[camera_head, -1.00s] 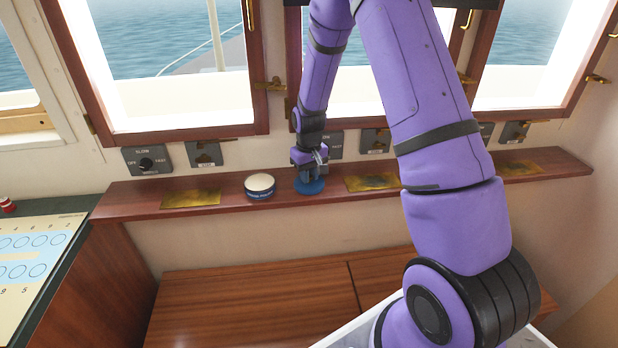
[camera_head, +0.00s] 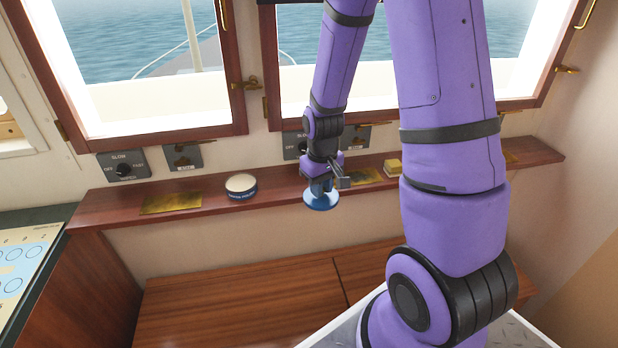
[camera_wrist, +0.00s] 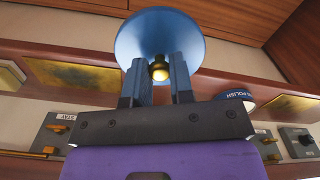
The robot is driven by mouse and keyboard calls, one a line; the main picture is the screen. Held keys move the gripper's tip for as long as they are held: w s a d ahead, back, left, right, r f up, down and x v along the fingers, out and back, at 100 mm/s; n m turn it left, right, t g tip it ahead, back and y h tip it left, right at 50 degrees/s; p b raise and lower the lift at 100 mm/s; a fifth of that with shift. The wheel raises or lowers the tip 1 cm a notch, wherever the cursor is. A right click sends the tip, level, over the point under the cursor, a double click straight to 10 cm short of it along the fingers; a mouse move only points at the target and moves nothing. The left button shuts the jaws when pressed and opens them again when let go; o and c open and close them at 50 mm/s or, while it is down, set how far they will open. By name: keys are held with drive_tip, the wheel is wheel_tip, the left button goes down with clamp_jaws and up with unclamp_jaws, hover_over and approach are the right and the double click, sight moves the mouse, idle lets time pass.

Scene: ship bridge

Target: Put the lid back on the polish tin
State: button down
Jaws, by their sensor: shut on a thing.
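The polish tin (camera_head: 241,188) stands upright on the wooden ledge, with a dark blue side and a pale cream top surface; no lid is on it. In the wrist view part of the tin (camera_wrist: 236,95) shows behind my gripper, with the word POLISH on its side. My gripper (camera_head: 322,186) is shut on the blue lid (camera_head: 321,201), to the right of the tin and apart from it. In the wrist view the lid (camera_wrist: 160,32) is a wide blue disc, and a small brass knob sits between my fingertips (camera_wrist: 159,72).
The ledge (camera_head: 215,204) runs under the windows with brass plates (camera_head: 171,203) on it. A small yellow block (camera_head: 393,166) lies right of my gripper. Control switches (camera_head: 124,168) line the wall above. A wooden bench (camera_head: 230,293) is below.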

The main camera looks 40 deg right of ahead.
drive_tip(key=shift+s, duration=0.4)
drive_tip(key=w+a+r, duration=0.3)
drive_tip(key=w+a, duration=0.4)
drive_tip(key=w, duration=0.4)
drive_tip(key=w+a+r, duration=0.2)
drive_tip(key=w+a, duration=0.5)
drive_tip(key=w, duration=0.3)
drive_tip(key=shift+d+f, duration=0.15)
drive_tip(key=shift+f, duration=1.35)
drive_tip(key=shift+d+f, duration=0.1)
drive_tip(key=shift+f, duration=1.4)
drive_tip(key=shift+f, duration=0.15)
drive_tip(key=shift+c, duration=2.2)
unclamp_jaws()
